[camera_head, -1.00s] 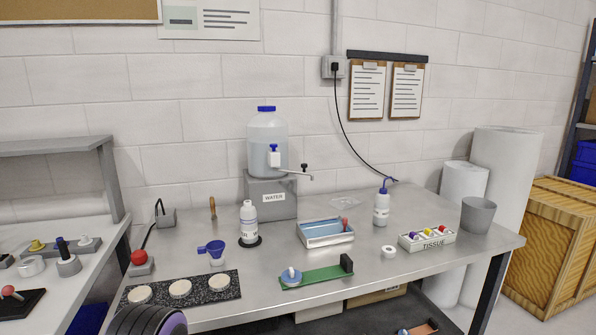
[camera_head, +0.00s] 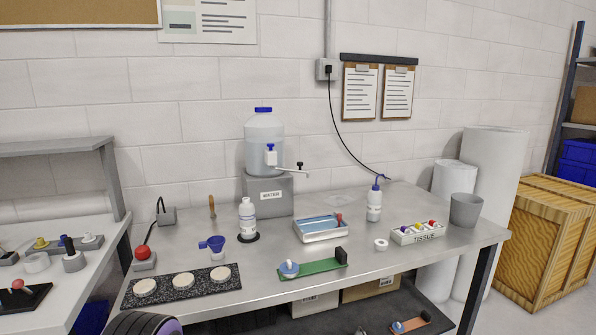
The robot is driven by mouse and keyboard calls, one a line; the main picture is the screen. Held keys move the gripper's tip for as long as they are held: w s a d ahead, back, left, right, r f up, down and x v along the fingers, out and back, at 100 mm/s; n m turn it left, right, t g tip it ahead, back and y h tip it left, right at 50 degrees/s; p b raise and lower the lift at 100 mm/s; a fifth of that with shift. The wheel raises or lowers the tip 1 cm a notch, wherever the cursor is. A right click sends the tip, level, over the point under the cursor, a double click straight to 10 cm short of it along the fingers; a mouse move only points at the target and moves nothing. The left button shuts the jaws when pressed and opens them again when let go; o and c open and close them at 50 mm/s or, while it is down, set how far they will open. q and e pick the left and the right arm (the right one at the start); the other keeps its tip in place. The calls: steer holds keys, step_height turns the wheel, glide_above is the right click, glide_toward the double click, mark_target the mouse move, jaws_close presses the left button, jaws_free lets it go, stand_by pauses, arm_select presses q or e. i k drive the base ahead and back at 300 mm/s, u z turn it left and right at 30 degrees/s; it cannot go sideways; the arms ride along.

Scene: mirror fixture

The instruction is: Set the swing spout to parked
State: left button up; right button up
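The swing spout (camera_head: 289,170) is a thin pale arm that sticks out to the right from the blue and white tap (camera_head: 270,155) on the water jug. A small black knob (camera_head: 299,164) stands up near its outer end, and the tip bends down slightly. The clear jug (camera_head: 264,134) with a blue cap sits on a grey block (camera_head: 268,193) labelled WATER, at the back of the steel bench. No parked mark can be made out at this size. Neither of my grippers shows in the view, and nothing touches the spout.
The air around the spout is clear.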

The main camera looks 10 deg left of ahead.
mark_target(300, 165)
steer(key=z, duration=0.05)
steer(key=k, duration=0.25)
steer(key=u, duration=0.8)
steer(key=i, duration=0.7)
steer(key=z, duration=0.25)
